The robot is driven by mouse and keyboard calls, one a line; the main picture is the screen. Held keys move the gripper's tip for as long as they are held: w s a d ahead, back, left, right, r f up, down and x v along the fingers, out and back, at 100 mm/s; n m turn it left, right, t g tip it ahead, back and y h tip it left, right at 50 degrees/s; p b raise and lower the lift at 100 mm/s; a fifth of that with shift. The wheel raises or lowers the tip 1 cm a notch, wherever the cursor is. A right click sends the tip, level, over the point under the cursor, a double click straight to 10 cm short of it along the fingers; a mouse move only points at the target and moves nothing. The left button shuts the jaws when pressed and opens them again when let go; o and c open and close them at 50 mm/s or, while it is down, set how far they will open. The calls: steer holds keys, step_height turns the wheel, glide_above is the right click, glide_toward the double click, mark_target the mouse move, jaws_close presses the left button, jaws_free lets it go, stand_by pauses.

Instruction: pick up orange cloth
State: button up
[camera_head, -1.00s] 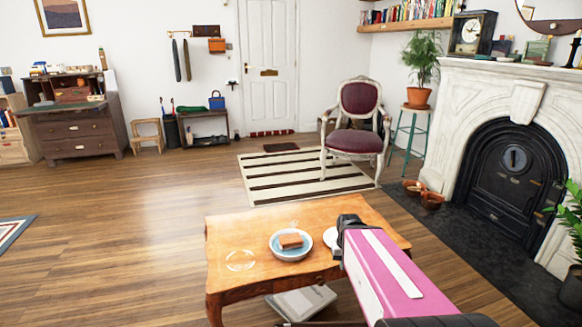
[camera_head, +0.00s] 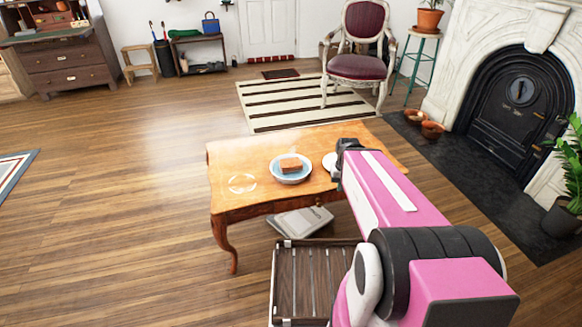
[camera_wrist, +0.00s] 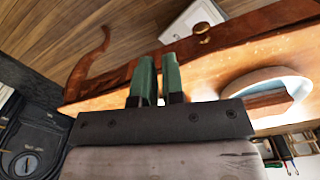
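No piece is clearly a cloth. A small orange-brown folded or block-like piece (camera_head: 290,165) lies in a blue-and-white bowl (camera_head: 293,179) on the wooden table (camera_head: 240,155). The wrist view shows the bowl (camera_wrist: 252,83) and the brown piece (camera_wrist: 268,103) to the right of my fingers. My gripper (camera_wrist: 160,62) has two green fingers close together, with a narrow gap and nothing seen between them. In the head view my arm reaches over the table's right part, and the fingers are hidden.
A white plate (camera_head: 329,162) sits beside the bowl, partly behind my arm. A grey box-like thing (camera_head: 300,221) lies under the table. A slatted wooden crate (camera_head: 285,265) stands nearer. Floor left of the table is clear; the fireplace (camera_head: 515,100) is right.

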steer(key=o, duration=0.5)
steer(key=shift+w+a, duration=0.1)
steer(key=shift+w, duration=0.15)
steer(key=o, duration=1)
steer(key=w+a+m, duration=0.2)
steer(key=w, duration=0.1)
steer(key=shift+w+y, duration=0.2)
steer(key=shift+y, duration=0.2)
steer(key=m+g+y, duration=0.2)
steer(key=m+y, duration=0.3)
steer(key=m, duration=0.8)
glide_toward(291, 162)
steer(key=x, duration=0.5)
steer(key=shift+s+a+r, duration=0.1)
steer(key=shift+s+a, duration=0.2)
steer(key=shift+a, duration=0.1)
steer(key=shift+d+f+x, duration=0.15)
steer(key=shift+d+x, duration=0.05)
steer(key=shift+x, duration=1.15)
steer(key=shift+d+f+x, duration=0.1)
steer(key=shift+d+x, duration=0.1)
steer(key=shift+x, duration=1.1)
steer(key=shift+w, duration=0.15)
steer(key=shift+f, duration=0.2)
steer(key=shift+c, duration=0.4)
